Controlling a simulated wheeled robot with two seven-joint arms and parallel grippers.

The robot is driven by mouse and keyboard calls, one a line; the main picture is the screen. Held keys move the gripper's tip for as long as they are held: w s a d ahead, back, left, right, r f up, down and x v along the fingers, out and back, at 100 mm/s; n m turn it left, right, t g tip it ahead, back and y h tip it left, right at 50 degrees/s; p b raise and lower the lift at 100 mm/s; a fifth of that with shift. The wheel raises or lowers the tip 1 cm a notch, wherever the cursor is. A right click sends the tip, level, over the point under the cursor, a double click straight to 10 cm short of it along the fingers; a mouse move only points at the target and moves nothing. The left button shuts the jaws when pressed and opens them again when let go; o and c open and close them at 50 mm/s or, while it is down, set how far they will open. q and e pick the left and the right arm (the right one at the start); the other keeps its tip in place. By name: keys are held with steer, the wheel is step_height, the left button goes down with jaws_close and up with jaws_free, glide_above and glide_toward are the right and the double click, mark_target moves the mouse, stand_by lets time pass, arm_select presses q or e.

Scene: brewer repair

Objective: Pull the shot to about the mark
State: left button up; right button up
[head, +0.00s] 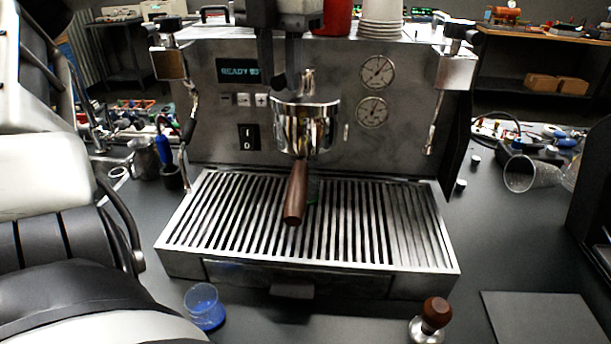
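The espresso machine (210,110) stands in the middle of the head view, its display (239,71) reading READY and a number. The portafilter (305,125) sits under the group, its wooden handle (296,195) pointing toward me. A small clear glass (314,188) with a green mark low on it is mostly hidden behind the handle, on the slotted drip tray (390,225). Its liquid level cannot be seen. My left gripper (279,76) points down at the top centre, in front of the machine and above the portafilter. Its finger opening is unclear. My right gripper is not in view.
Steam wands hang at both sides. A tipped clear beaker (522,174) lies at right. Paper cups (383,18) stand on top.

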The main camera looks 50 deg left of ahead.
arm_select(q)
steer(key=d+n, duration=0.1)
steer(key=n, duration=0.1)
steer(key=w+d+n, duration=0.1)
steer(key=n, duration=0.1)
steer(key=shift+w+d+n, duration=0.15)
steer(key=shift+d+n, duration=0.15)
steer(key=shift+d, duration=0.1)
steer(key=w+d+n, duration=0.1)
steer(key=n, duration=0.1)
steer(key=w+d+n, duration=0.1)
steer(key=n, duration=0.1)
steer(key=shift+w+d+n, duration=0.1)
steer(key=shift+w+n, duration=0.05)
steer(key=shift+n, duration=0.15)
steer(key=o, duration=0.4)
step_height(320, 180, up, 7)
stand_by(0.5)
stand_by(0.4)
